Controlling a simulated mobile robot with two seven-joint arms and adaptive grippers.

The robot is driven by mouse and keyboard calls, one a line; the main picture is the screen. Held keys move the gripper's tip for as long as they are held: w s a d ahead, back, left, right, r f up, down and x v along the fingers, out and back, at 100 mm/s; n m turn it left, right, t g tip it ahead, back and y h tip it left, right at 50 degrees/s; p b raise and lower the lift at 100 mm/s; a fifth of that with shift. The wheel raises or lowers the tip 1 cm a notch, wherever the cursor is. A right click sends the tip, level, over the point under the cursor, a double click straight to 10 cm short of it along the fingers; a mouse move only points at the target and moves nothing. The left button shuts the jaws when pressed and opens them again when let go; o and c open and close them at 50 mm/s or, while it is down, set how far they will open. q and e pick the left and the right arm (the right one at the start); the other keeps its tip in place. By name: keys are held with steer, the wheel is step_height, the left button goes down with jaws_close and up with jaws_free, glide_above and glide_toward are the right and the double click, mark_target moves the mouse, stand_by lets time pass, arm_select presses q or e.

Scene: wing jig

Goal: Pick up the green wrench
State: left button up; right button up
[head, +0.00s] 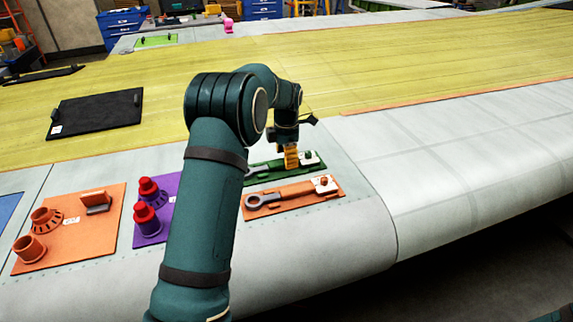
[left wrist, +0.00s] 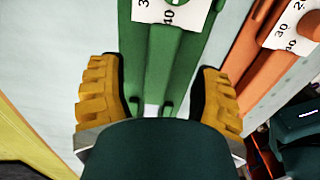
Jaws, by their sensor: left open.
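The green tray (head: 273,177) lies on the wing's grey edge panel, just beyond the orange tray. In the left wrist view my left gripper (left wrist: 157,100) has one finger on each side of the green strip, and nothing is visibly clamped. The wrist housing hides the lower part. My right gripper is in neither view.
The orange tray (head: 312,196) with another wrench (head: 283,196) lies close in front. A purple plate (head: 148,238) with red knobs and an orange plate (head: 90,248) with orange parts lie left. A black panel (head: 97,112) lies on the yellow surface. The wing surface to the right is clear.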

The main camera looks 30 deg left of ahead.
arm_select(q)
step_height(320, 180, down, 2)
steer(key=shift+f, duration=0.1)
jaws_close()
stand_by(0.5)
